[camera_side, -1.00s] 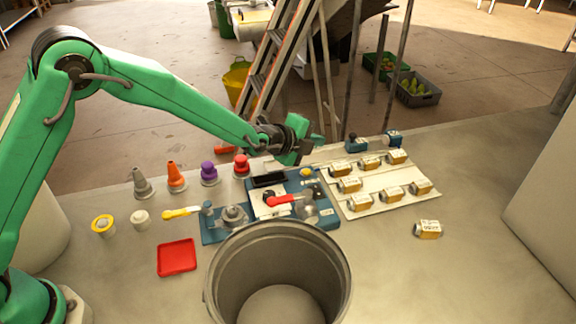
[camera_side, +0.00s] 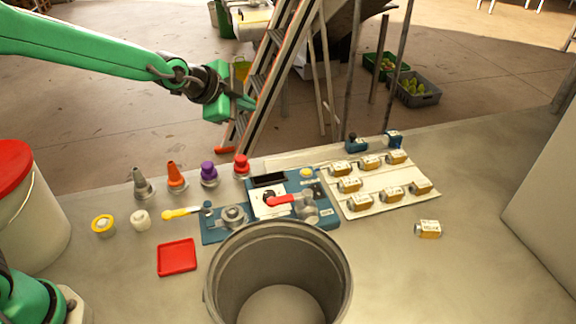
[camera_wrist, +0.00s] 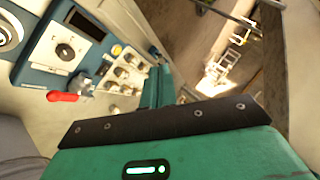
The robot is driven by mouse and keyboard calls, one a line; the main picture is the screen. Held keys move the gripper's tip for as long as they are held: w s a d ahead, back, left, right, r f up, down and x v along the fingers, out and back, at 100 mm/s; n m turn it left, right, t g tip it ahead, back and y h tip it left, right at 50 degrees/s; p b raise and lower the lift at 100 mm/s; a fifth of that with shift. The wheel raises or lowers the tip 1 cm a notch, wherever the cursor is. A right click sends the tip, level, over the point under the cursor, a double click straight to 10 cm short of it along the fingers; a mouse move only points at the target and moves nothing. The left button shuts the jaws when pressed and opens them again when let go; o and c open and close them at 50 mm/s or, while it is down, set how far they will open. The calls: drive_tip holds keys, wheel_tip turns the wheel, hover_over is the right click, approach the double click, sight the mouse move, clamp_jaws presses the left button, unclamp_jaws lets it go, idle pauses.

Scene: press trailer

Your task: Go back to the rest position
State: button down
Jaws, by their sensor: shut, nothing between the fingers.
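My green gripper (camera_side: 246,101) is raised in the air above the far edge of the table in the side view, clear of everything on it. Its fingers are shut with nothing between them. In the wrist view the gripper (camera_wrist: 158,88) is seen from behind, with the panel below and to the left. The blue panel (camera_side: 213,236) with a red-handled lever (camera_side: 283,199) lies on the table. The lever also shows in the wrist view (camera_wrist: 62,97).
A grey bin (camera_side: 335,262) stands at the front. Several tan blocks (camera_side: 362,202) sit on a pale board at right, and one block (camera_side: 428,229) lies apart. Coloured cones and knobs (camera_side: 176,178) line the back left. A red tray (camera_side: 177,257) and white bucket (camera_side: 40,225) are at left.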

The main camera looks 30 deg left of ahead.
drive_tip(key=s+a+n+g, duration=0.1)
drive_tip(key=s+a+n, duration=0.3)
drive_tip(key=s, duration=0.6)
drive_tip(key=s+a+r+n+g+y, duration=0.1)
drive_tip(key=s+a+n, duration=0.3)
drive_tip(key=s, duration=0.6)
drive_tip(key=s+a+r+n+g+y, duration=0.1)
drive_tip(key=s+a+n, duration=0.3)
drive_tip(key=s, duration=0.6)
drive_tip(key=shift+a+r+n+g, duration=0.25)
drive_tip(key=shift+n+g, duration=0.35)
drive_tip(key=shift+n, duration=0.3)
drive_tip(key=shift+w, duration=0.15)
